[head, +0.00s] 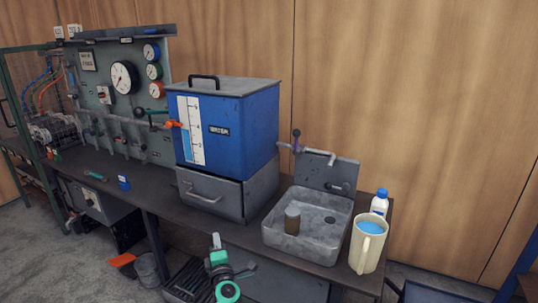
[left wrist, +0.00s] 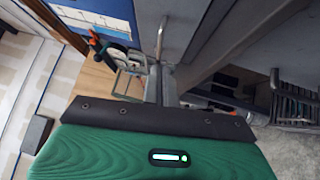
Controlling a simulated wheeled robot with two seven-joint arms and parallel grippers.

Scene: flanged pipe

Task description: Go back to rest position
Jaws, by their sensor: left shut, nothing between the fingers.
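My left gripper (head: 217,241) is at the bottom middle of the head view. It is shut and empty, in front of the bench and below the grey drawer unit, apart from the objects on the bench top. In the left wrist view the green padded housing of my own arm fills the lower part. My right gripper is not in view.
The dark bench (head: 120,182) carries a gauge panel (head: 103,98), a blue water tank (head: 240,120) on a drawer unit (head: 222,198), and a metal sink (head: 325,242) holding a small cylinder (head: 292,219).

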